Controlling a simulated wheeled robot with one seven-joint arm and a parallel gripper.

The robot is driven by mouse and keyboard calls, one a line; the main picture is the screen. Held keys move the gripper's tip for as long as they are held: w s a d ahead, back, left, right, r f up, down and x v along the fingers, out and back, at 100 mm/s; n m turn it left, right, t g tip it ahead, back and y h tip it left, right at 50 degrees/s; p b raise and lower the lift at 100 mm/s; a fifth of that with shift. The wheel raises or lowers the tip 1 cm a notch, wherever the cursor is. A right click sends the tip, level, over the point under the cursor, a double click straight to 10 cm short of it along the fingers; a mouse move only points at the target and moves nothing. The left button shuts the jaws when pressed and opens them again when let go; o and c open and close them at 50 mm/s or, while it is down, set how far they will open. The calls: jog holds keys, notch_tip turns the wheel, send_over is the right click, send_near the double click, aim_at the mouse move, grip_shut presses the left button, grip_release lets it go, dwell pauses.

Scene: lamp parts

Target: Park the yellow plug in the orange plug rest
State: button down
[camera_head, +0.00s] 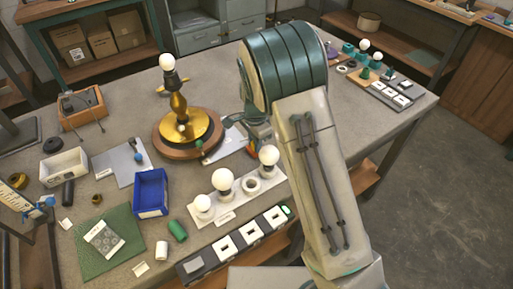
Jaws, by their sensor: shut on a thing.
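My gripper (256,131) is just right of the brass lamp, low over the table and mostly hidden behind my own arm. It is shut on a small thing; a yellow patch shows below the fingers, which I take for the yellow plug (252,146). An orange-red patch shows right beside it, possibly the orange plug rest (249,150). Both are too small and covered to tell their shape, or whether they touch. The brass lamp (178,105) stands upright on a round wooden base with a white bulb on top.
A white strip with several bulbs (222,180) and a dark switch strip (235,243) lie in front. A blue bin (151,192), a green mat (108,243) and a white bin (64,172) are at left. More lamp parts (375,75) stand at the far right.

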jog(key=c, duration=1.2)
grip_release()
jog(key=shift+o, duration=0.2)
jog(key=shift+r, duration=0.1)
notch_tip(320, 180, up, 13)
jog(key=s+d+r+n+t+y, duration=0.1)
jog(key=s+d+r+n, duration=0.5)
jog(key=s+d, duration=0.45)
jog(key=s+d+n+t, duration=0.1)
jog(key=s+d+n, duration=0.1)
jog(key=s, duration=0.5)
jog(key=s+d+n+t+h, duration=0.1)
jog(key=s+d+n, duration=0.2)
jog(key=s, duration=0.5)
jog(key=shift+d+f+b, duration=0.35)
jog(key=shift+f+b, duration=0.05)
